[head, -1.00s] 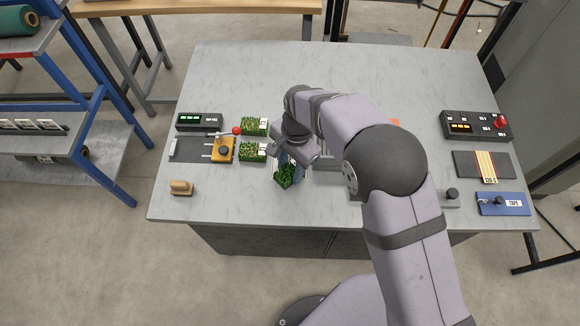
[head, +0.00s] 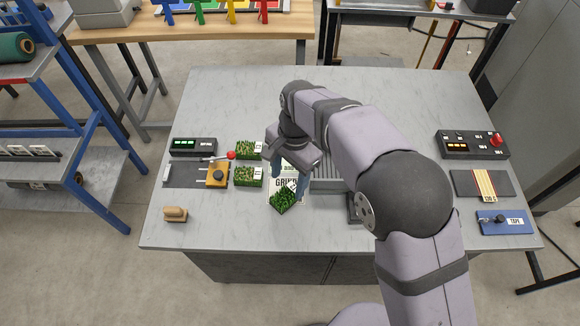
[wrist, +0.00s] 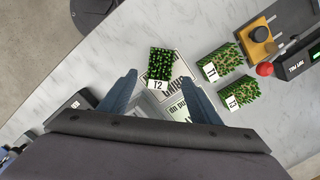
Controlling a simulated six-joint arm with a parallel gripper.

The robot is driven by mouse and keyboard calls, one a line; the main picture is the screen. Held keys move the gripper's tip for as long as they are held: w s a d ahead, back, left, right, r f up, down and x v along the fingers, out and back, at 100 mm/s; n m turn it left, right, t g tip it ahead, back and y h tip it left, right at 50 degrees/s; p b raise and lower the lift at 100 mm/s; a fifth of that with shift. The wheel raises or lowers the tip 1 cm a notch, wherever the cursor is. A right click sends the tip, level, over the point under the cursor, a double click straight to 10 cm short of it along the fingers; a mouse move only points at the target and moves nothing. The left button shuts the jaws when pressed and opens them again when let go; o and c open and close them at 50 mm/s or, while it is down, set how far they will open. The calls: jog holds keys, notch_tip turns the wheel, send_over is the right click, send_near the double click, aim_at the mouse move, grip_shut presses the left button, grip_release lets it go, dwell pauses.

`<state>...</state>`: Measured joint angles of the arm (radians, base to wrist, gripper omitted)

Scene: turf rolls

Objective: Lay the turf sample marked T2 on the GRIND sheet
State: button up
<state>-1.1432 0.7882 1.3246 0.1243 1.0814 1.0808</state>
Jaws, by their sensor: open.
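The turf sample marked T2 (wrist: 159,65) is a green block with a white label. It appears to lie partly over the GRIND sheet (wrist: 181,67), at one end, and overhangs its edge; exact contact is hard to tell. In the head view, the turf sample (head: 284,201) sits just in front of the printed GRIND word on the sheet (head: 287,183). My gripper (wrist: 160,82) is open, with one blue finger on each side of the T2 label end and nothing clamped. In the head view my gripper (head: 289,187) is just behind and above the turf.
Turf samples T1 (wrist: 218,64) and T3 (wrist: 238,93) stand close by the sheet. A grey ribbed tray (head: 328,180) is right of the sheet.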

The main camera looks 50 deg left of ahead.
aim_at(291, 190)
jog(key=shift+w+r+b, duration=0.2)
jog(key=shift+r+b, duration=0.05)
jog(key=shift+r, duration=1.2)
jog(key=shift+w+r+b, duration=0.15)
jog(key=shift+r+b, duration=0.05)
jog(key=shift+r, duration=1.2)
jog(key=w+d, duration=0.6)
jog(key=d, duration=0.5)
jog(key=w+d, duration=0.6)
jog(key=d, duration=0.5)
jog(key=s+d+f, duration=0.1)
jog(key=s+d, duration=0.2)
jog(key=d, duration=0.5)
jog(key=s+d+f+t, duration=0.1)
jog(key=s+d, duration=0.2)
jog(key=d, duration=0.5)
jog(key=s+d+f, duration=0.1)
jog(key=s+d, duration=0.2)
jog(key=d, duration=0.5)
jog(key=shift+d+f, duration=0.3)
jog(key=shift+d, duration=0.1)
